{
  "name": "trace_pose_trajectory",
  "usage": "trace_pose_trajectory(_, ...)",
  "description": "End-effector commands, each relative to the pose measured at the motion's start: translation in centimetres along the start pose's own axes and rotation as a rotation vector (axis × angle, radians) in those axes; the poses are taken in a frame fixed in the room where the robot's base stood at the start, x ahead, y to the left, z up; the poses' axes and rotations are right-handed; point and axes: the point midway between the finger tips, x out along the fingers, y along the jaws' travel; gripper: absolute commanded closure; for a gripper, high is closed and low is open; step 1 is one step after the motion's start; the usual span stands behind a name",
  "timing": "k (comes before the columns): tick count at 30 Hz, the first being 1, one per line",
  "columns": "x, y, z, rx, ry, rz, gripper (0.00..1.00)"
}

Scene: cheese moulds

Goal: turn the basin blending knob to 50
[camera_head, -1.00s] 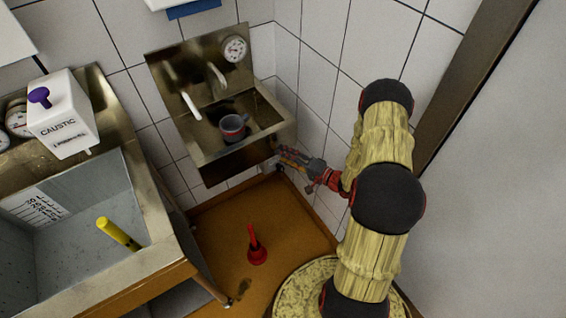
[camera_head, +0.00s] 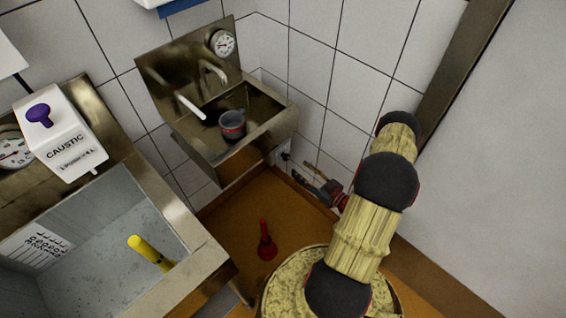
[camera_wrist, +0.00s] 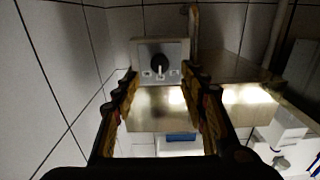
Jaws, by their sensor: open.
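A black knob (camera_wrist: 158,64) sits on a square grey plate (camera_wrist: 145,50) with small markings, too small to read. In the wrist view it lies between and beyond my open, empty fingers (camera_wrist: 160,76), which do not appear to touch it. In the head view my gripper (camera_head: 308,174) is low by the tiled wall, right of and below the steel wall basin (camera_head: 190,145). A pale box (camera_head: 281,153) shows at the basin's lower right; I cannot tell whether it is the knob's plate. A round gauge (camera_head: 222,42) is on the basin's backsplash.
A grey mug (camera_head: 232,124) stands in the basin, near a white lever (camera_head: 190,106). A large steel vat (camera_head: 150,205) with a yellow rod (camera_head: 150,252) and a white caustic container (camera_head: 62,140) is at left. A red object (camera_head: 266,242) stands on the brown floor.

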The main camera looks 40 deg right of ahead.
Motion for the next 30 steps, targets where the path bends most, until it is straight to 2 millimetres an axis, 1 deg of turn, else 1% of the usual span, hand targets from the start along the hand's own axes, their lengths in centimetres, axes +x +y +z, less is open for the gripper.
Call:
trace_pose_trajectory(5, 1.9, -0.1, 0.1, -0.006, 0.001, -0.004, 0.57)
trace_pose_trajectory(12, 5.4, -0.1, 0.1, -0.004, 0.001, -0.004, 0.57)
trace_pose_trajectory(16, 6.8, -0.1, 0.1, -0.004, 0.000, -0.003, 0.57)
trace_pose_trajectory(21, 7.6, 0.0, 0.0, -0.002, 0.001, -0.001, 0.57)
trace_pose_trajectory(28, 7.7, 0.0, -0.1, -0.002, 0.000, -0.001, 0.57)
trace_pose_trajectory(30, 7.7, 0.0, -0.1, -0.002, 0.000, -0.001, 0.60)
